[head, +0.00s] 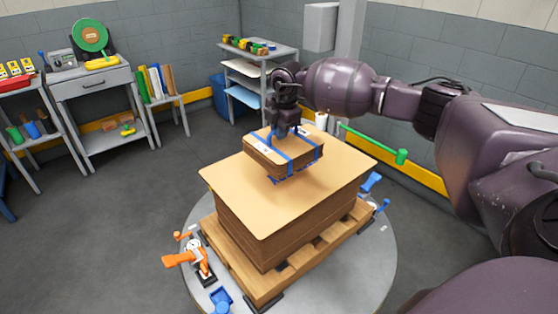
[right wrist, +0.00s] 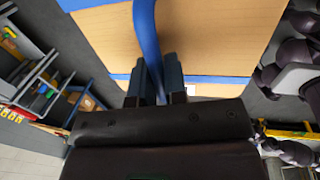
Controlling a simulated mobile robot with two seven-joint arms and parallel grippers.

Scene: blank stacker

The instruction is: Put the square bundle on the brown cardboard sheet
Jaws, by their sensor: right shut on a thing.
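The square bundle (head: 264,158) is a flat stack of brown sheets tied with blue straps. My right gripper (head: 284,132) is shut on a blue strap at the top of the bundle. The bundle is over the far part of the brown cardboard sheet (head: 250,205), which tops a stack on a wooden pallet. I cannot tell whether the bundle touches the sheet. In the right wrist view the fingers (right wrist: 158,92) close on the blue strap (right wrist: 148,40), with the bundle's tan top (right wrist: 205,40) beyond. My left gripper is not in view.
The wooden pallet (head: 240,268) stands on a round grey platform (head: 365,270). An orange clamp (head: 192,257) and blue handles (head: 370,183) sit at its edges. A green-ended bar (head: 400,157) juts out on the right. Shelves (head: 262,75) stand behind. The near part of the sheet is clear.

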